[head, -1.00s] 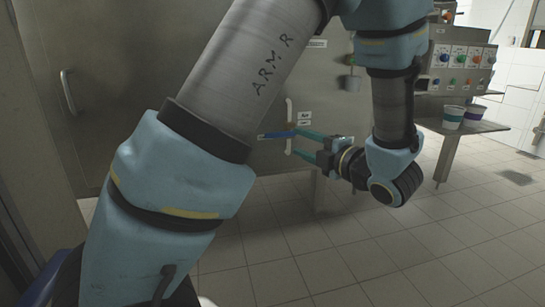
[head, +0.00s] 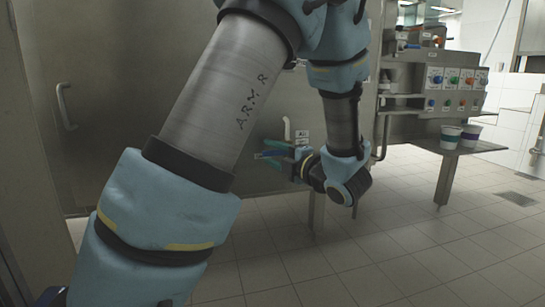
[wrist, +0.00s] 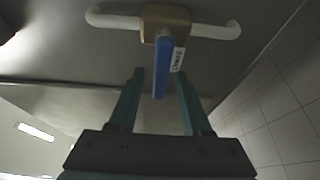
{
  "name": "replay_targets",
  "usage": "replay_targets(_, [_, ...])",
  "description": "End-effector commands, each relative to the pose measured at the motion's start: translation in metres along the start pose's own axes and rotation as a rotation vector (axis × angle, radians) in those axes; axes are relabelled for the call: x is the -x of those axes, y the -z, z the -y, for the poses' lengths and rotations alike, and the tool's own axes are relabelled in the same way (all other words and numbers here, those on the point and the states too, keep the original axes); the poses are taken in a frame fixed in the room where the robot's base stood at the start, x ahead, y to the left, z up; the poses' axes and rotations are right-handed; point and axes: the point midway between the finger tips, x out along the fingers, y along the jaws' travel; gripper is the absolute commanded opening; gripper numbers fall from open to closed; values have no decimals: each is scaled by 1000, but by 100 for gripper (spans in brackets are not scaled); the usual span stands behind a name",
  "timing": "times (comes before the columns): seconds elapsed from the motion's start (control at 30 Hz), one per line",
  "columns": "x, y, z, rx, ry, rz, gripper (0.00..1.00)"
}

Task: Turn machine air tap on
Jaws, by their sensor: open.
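The air tap has a long blue handle (wrist: 162,66) on a brass body (wrist: 166,17), set in a white pipe (wrist: 213,30) on the steel machine side. In the wrist view the handle stands across the pipe, and its free end reaches between my fingertips. My gripper (wrist: 160,78) is open, with one teal finger on each side of the handle; I see no clear contact. In the head view my gripper (head: 270,158) is at the tap, below the visible pipe end (head: 287,128). The fingers and arm partly hide the handle there.
A large steel cabinet wall (head: 130,110) with a door handle (head: 65,105) fills the left. A control panel (head: 455,90) with coloured knobs is at right, above a shelf (head: 480,147) holding two cups (head: 450,137). The tiled floor (head: 400,250) in front is clear.

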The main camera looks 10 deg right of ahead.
Motion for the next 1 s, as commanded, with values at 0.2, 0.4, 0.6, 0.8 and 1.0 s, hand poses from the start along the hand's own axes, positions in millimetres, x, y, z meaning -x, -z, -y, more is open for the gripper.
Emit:
replay_targets(0.2, [-1,0,0,0,0,0,49])
replay_targets(0.4, [-1,0,0,1,0,0,33])
replay_targets(0.6, [-1,0,0,1,0,0,10])
replay_targets(0.8, [-1,0,0,1,0,0,0])
replay_targets(1.0, [-1,0,0,1,0,0,0])
